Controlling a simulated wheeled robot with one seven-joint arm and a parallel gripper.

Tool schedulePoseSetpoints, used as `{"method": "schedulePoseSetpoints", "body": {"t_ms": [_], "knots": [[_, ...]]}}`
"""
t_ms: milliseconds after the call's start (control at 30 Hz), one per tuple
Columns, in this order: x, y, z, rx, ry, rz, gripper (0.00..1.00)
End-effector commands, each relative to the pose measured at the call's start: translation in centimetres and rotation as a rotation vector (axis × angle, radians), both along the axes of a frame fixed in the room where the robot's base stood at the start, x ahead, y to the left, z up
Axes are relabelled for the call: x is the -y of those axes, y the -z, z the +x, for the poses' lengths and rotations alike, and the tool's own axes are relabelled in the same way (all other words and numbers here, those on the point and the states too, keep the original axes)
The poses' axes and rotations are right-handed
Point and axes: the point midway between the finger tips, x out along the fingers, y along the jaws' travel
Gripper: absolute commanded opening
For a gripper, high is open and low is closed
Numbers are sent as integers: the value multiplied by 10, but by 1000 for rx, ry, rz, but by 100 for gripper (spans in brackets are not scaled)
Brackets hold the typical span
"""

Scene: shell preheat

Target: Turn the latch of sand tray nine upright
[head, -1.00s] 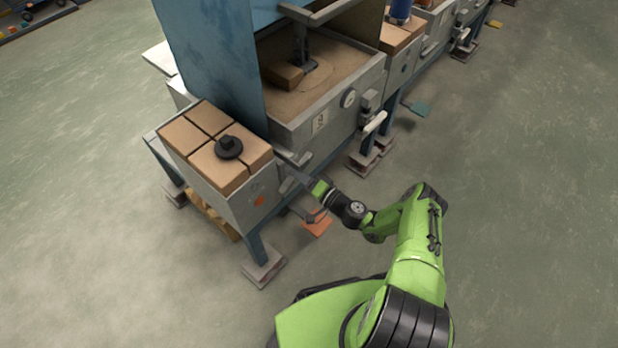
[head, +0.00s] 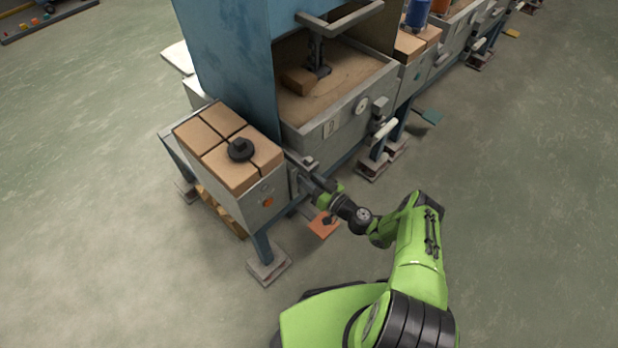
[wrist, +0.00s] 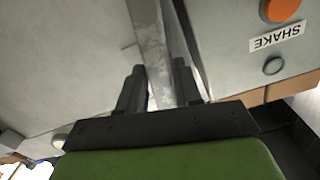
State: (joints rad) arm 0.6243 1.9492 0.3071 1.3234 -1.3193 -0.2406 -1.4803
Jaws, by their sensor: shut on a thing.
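Sand tray nine (head: 335,128) is the grey, sand-filled box under the blue housing, with a label and round dial on its front. Its latch shows in the wrist view as a flat metal bar (wrist: 153,35) between my gripper's dark fingers (wrist: 160,88). My gripper is shut on this bar. In the head view my gripper (head: 308,180) is at the tray's lower left front corner, beside the brick-topped box. The bar runs up the wrist picture with a slight lean to the left. My gripper hides much of the latch in the head view, so I cannot tell its exact angle.
The brick-topped box (head: 262,205) stands close at the left, with an orange button (wrist: 282,10) and SHAKE label (wrist: 277,37) on its front. An orange pedal (head: 324,226) lies below my gripper. Similar trays recede to the upper right. The floor in front is open.

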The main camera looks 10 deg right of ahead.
Motion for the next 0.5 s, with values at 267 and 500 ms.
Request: {"method": "schedulePoseSetpoints", "body": {"t_ms": [267,500], "knots": [[0,2,-1,93,-2,-139,0],[0,2,-1,133,0,-195,0]]}}
